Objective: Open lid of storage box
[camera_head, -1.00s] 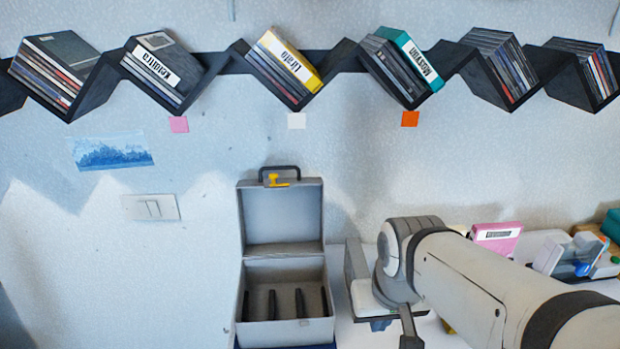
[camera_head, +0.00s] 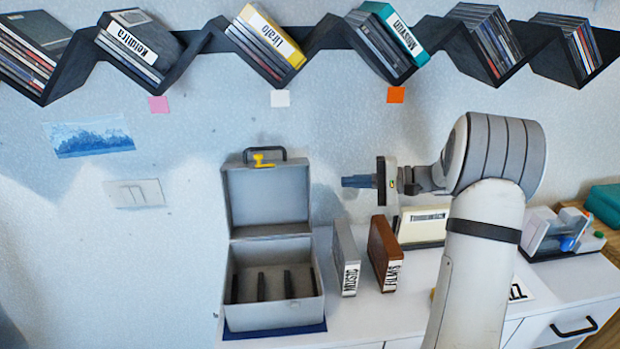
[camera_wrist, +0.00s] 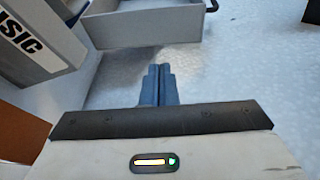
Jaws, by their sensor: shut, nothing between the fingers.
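The grey storage box (camera_head: 275,316) stands on a blue mat on the white cabinet in the head view. Its lid (camera_head: 268,197) is upright, tilted back toward the wall, so the box is open. A black handle and yellow latch (camera_head: 262,160) are on the lid's upper edge. Dark dividers show inside. My gripper (camera_head: 345,182) is shut and empty, in the air right of the lid and apart from it, pointing left. In the wrist view its closed blue fingers (camera_wrist: 158,85) point toward the wall, and part of the box (camera_wrist: 145,28) shows beyond them.
A grey MUSIC case (camera_head: 345,262) and a brown FILMS case (camera_head: 384,255) stand right of the box. A cream case (camera_head: 422,227) is behind them. Zigzag disc shelves (camera_head: 315,40) run along the wall above.

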